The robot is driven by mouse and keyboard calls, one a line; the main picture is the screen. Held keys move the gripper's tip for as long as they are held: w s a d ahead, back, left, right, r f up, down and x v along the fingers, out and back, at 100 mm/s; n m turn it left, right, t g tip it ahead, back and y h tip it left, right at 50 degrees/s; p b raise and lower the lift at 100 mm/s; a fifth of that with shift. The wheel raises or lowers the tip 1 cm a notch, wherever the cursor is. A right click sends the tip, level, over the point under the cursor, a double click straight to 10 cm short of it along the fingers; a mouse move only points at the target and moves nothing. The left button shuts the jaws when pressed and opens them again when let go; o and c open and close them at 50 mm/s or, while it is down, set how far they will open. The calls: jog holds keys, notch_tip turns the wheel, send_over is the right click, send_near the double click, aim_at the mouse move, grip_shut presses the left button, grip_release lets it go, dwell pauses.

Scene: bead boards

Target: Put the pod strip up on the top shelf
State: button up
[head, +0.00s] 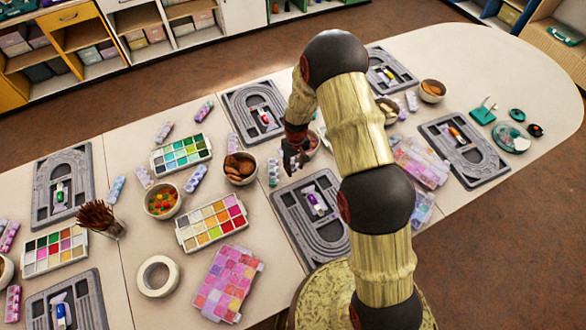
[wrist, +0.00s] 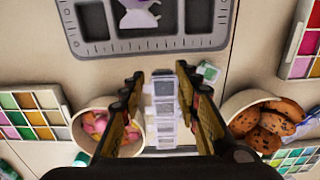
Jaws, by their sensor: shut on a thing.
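The pod strip (wrist: 163,106) is a pale, whitish row of small boxes, seen in the wrist view between my fingers. My gripper (wrist: 160,82) is shut on it, with a dark toothed finger on each side. In the head view my gripper (head: 294,158) hangs over the middle of the table, between a cookie bowl and a grey bead board; the held strip cannot be made out there. How far the strip is above the table is unclear. Low shelving (head: 95,45) with cubbies stands along the far wall at upper left; its upper compartments are partly cut off by the picture edge.
The cookie bowl (wrist: 240,112) and a bowl of pink pieces (wrist: 92,124) flank my gripper. A bead board (head: 283,202), palettes (head: 212,222), a brush pot (head: 107,222) and tape roll (head: 157,291) crowd the table. Floor (head: 190,68) shows clear between table and shelving.

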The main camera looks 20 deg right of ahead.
jog(key=w+f, duration=0.3)
jog(key=f, duration=0.1)
jog(key=shift+w+d, duration=0.2)
jog(key=shift+d, duration=0.1)
jog(key=shift+f, duration=1.5)
jog(key=shift+f, duration=0.15)
jog(key=o, duration=1.3)
